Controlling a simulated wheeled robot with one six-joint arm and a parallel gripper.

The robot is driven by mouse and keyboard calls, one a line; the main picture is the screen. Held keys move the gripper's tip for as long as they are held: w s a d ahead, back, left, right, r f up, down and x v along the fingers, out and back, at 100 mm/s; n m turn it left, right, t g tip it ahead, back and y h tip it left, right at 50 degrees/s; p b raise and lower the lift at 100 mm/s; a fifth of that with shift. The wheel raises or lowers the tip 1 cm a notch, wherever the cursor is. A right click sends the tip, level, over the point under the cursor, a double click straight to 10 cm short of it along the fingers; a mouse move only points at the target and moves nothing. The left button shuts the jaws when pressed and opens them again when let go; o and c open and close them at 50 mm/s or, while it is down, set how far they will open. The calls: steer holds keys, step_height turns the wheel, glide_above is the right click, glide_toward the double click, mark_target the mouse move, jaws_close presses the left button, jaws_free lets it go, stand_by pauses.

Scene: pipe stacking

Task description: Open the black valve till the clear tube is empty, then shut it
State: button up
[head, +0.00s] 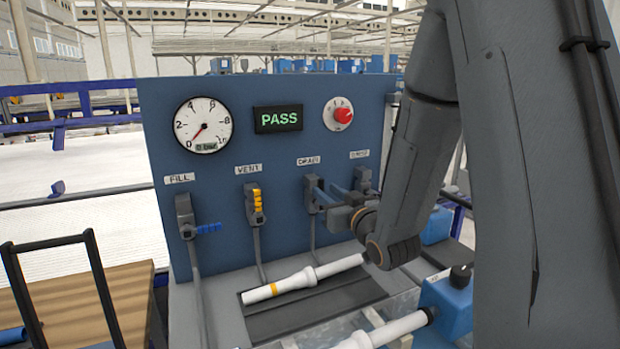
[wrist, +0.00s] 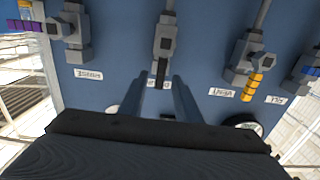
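The black valve handle (wrist: 161,72) is on the middle valve (wrist: 164,40) in the wrist view, its lever pointing toward the label. In the head view this valve (head: 311,190) sits under the DRAIN label, partly behind my gripper (head: 326,197). My gripper is open, with its two fingers (wrist: 160,84) spread on either side of the black lever and a gap showing on each side. I cannot clearly make out the clear tube; something transparent (head: 378,316) shows low in the head view, but its contents cannot be told.
The blue panel (head: 275,155) also carries a blue FILL lever (head: 208,228), a yellow VENT lever (head: 257,200) and a purple lever (wrist: 24,26). The gauge (head: 203,125) points near 0; the display (head: 278,119) reads PASS. White pipes (head: 292,284) lie below.

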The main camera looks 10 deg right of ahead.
mark_target(319, 186)
steer(key=shift+w, duration=0.4)
steer(key=w, duration=0.2)
steer(key=w+a+p, duration=0.1)
steer(key=w, duration=0.2)
steer(key=shift+w+a, duration=0.2)
steer(key=shift+w, duration=0.1)
steer(key=shift+w+a+p, duration=0.1)
steer(key=shift+w+p, duration=0.25)
steer(key=shift+w, duration=0.4)
jaws_close()
